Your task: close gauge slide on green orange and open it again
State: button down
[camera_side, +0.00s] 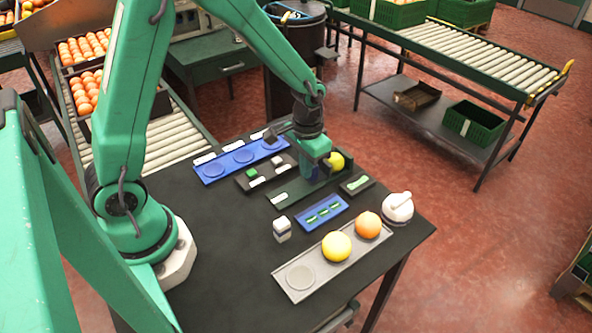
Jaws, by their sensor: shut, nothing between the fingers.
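The gauge is a long dark green base (292,192) with a white label at its near left end, on the black table. A yellow fruit (337,160) sits at its far right end, partly hidden behind my gripper; it looks yellow rather than green. My gripper (313,177) points down over the gauge, just left of this fruit, shut and holding nothing. A dark blue part shows at the fingers; I cannot tell if it is the slide. The gap between slide and fruit is hidden.
A grey tray (282,283) in front holds a yellow fruit (337,246) and an orange (368,225), with one empty ring. A white round device (398,207), small blue tray (303,224) and white block (282,229) stand nearby. A blue tray (208,172) lies behind. The table's front left is clear.

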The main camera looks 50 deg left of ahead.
aim_at(300, 188)
jog(key=shift+s, duration=0.1)
dwell(0.7)
jog(key=shift+w, duration=0.35)
dwell(1.0)
jog(key=shift+s+r, duration=0.1)
jog(key=shift+s, duration=0.15)
jog(key=shift+s, duration=0.9)
notch_tip(300, 188, up, 8)
dwell(1.3)
